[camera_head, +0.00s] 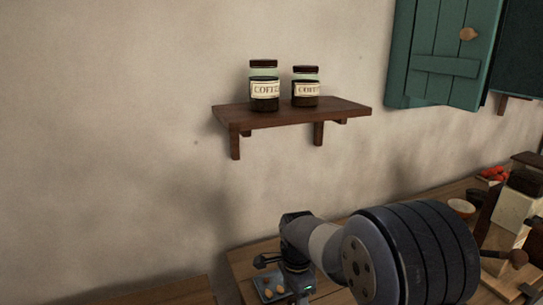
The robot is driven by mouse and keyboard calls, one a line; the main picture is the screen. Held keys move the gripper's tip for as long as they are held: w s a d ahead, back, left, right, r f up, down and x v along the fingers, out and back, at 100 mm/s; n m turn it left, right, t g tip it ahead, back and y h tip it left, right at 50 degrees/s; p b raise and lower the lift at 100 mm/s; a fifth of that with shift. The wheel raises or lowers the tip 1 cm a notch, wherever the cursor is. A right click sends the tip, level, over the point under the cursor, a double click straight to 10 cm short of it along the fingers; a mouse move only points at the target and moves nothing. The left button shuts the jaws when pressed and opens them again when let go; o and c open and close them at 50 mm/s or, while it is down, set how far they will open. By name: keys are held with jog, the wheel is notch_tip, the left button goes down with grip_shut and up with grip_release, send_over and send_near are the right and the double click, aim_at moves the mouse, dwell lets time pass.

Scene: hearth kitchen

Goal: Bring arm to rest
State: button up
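My arm reaches in from the lower right, with a large dark ribbed cylinder nearest the camera and a grey link bending down behind it. The dark end of my arm, with my gripper (294,277) and a small green light, is low in the picture above the wooden counter (240,262). Its fingers are too small and dark to tell whether they are open or shut, or whether anything is between them.
A small grey tray (262,293) with round orange-brown pieces lies beside my gripper. A wall shelf (345,108) holds two coffee jars (264,97) (305,100). A bowl (461,207), red items (494,174) and wooden pieces crowd the right.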

jog(key=shift+f, duration=0.9)
jog(key=shift+r, duration=0.2)
